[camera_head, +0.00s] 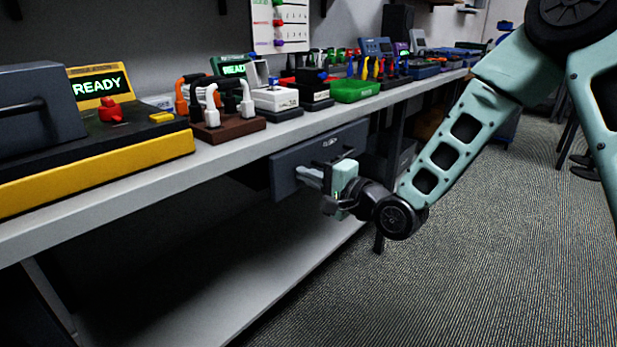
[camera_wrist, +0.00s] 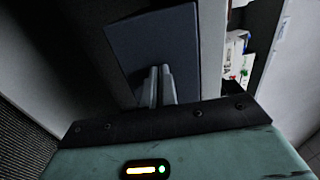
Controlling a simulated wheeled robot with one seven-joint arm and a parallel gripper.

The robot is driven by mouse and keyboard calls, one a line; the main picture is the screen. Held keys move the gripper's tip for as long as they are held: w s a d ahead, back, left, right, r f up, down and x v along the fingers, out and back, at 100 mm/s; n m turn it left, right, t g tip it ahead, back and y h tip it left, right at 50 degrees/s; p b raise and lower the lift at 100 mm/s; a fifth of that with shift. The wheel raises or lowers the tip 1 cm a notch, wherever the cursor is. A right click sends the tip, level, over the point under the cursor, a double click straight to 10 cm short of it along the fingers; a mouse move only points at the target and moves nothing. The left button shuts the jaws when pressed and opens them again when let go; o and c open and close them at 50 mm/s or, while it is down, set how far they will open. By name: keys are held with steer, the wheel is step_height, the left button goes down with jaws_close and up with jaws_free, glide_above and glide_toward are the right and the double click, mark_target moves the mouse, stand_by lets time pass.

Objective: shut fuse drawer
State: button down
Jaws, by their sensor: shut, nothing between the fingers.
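The fuse drawer (camera_head: 347,140) has a dark grey front with a small label and hangs under the bench top. Its front stands a little forward of the bench's edge in the head view. My gripper (camera_head: 301,174) is shut and empty, with its fingertips at the drawer front. In the wrist view the drawer front (camera_wrist: 160,45) is a dark panel straight ahead, and the shut fingers of my gripper (camera_wrist: 161,72) point at it. I cannot tell whether the tips touch it. The drawer's handle is not clear behind my gripper.
The bench top (camera_head: 230,150) carries a yellow and black tester (camera_head: 120,150), a brown cable rack (camera_head: 228,130) and a green tray (camera_head: 355,91). A lower shelf (camera_head: 215,290) runs beneath.

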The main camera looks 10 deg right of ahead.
mark_target(292, 169)
steer(key=x, duration=0.4)
steer(key=shift+a+p, duration=0.1)
steer(key=shift+p, duration=0.25)
steer(key=shift+w+r, duration=0.15)
steer(key=shift+a, duration=0.1)
